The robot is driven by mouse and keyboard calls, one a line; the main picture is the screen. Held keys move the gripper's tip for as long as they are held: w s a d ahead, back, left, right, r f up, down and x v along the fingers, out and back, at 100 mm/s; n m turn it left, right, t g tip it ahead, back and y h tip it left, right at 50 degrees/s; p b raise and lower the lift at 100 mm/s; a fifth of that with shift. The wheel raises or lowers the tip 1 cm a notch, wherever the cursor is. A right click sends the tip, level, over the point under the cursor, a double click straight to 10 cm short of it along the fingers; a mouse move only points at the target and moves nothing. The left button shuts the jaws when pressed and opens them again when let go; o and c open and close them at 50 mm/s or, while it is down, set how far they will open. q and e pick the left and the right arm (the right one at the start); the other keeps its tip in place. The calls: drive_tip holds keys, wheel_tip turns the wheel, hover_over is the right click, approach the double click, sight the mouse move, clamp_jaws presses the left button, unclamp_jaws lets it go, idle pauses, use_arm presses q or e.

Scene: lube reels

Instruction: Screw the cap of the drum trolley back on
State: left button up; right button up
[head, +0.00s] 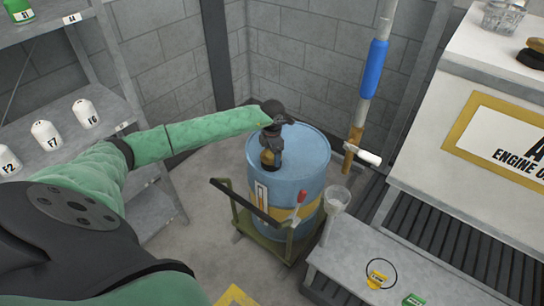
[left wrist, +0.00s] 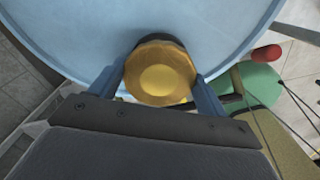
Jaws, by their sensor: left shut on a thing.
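A blue drum (head: 318,160) with a yellow band stands on a green trolley (head: 270,237) in the middle of the head view. My left gripper (head: 268,155) points down over the near side of the drum's top. It is shut on a round, brass-coloured cap (left wrist: 163,75), which sits between its two fingers in the left wrist view. The cap is over the drum top's near edge. Whether it is seated on an opening cannot be told, as the gripper and cap hide what is beneath. My right gripper is not in view.
A blue-sleeved pole (head: 374,68) stands right of the drum. A grey bench (head: 390,265) with a clear funnel-like cup (head: 336,198) is at the front right. Shelves with white bottles (head: 46,134) are at the left. A red-tipped lever (head: 300,197) is on the drum's front.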

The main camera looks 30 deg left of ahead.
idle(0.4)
use_arm(q)
drive_tip(key=shift+f+m+b, duration=0.1)
drive_tip(key=shift+m+b, duration=0.45)
drive_tip(key=shift+m, duration=0.05)
drive_tip(key=m+b, duration=0.2)
drive_tip(key=shift+m, duration=0.4)
drive_tip(key=shift+m+b, duration=0.45)
drive_tip(key=shift+m, duration=0.35)
